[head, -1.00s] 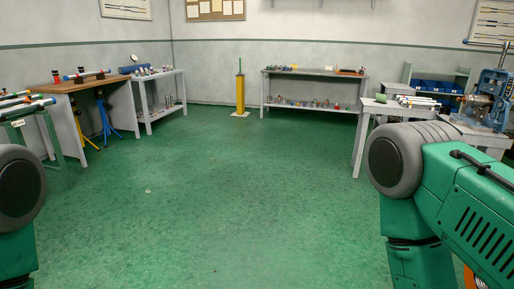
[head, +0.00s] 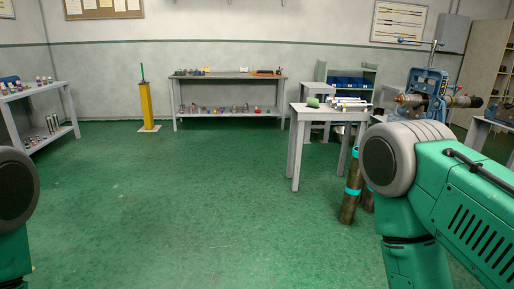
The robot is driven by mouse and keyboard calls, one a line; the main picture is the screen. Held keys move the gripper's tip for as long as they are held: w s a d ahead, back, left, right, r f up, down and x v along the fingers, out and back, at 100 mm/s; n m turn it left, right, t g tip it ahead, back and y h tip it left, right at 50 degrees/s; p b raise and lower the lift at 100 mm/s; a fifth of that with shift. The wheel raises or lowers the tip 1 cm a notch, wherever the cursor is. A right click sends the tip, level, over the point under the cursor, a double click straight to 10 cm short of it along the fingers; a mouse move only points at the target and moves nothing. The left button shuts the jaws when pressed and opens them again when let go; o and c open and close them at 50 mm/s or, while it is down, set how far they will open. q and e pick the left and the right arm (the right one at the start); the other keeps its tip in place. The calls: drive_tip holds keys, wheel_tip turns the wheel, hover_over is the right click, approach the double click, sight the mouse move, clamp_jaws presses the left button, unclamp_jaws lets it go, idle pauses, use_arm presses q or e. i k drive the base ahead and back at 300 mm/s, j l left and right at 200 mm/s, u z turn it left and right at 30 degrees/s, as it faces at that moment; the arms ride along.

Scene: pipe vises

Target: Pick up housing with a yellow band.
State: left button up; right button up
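I cannot make out a housing with a yellow band for certain. Two dark brown cylinders with teal bands stand on the floor at right; the nearer one (head: 350,193) is in plain view, and the other is partly hidden by my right arm. Small items, too small to tell apart, sit on the back bench (head: 229,78) and its lower shelf. Neither gripper shows; only upper parts of my arms are at the left and right edges.
A yellow post (head: 147,104) stands by the back wall. A grey table (head: 297,116) at right holds white tubes, near a blue machine (head: 428,90). A shelved bench (head: 66,98) with small items is at left. The middle green floor (head: 200,200) is clear.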

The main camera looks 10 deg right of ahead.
sight(338, 106)
drive_tip(key=i+l+z, duration=0.25)
drive_tip(key=i+z, duration=0.7)
drive_tip(key=i, duration=0.2)
drive_tip(key=i+j+z, duration=0.15)
drive_tip(key=i+z, duration=0.35)
drive_tip(key=i+l+u, duration=0.4)
drive_tip(key=i+l, duration=0.15)
drive_tip(key=i, duration=0.35)
drive_tip(key=i+l+u, duration=0.4)
drive_tip(key=i+l, duration=0.45)
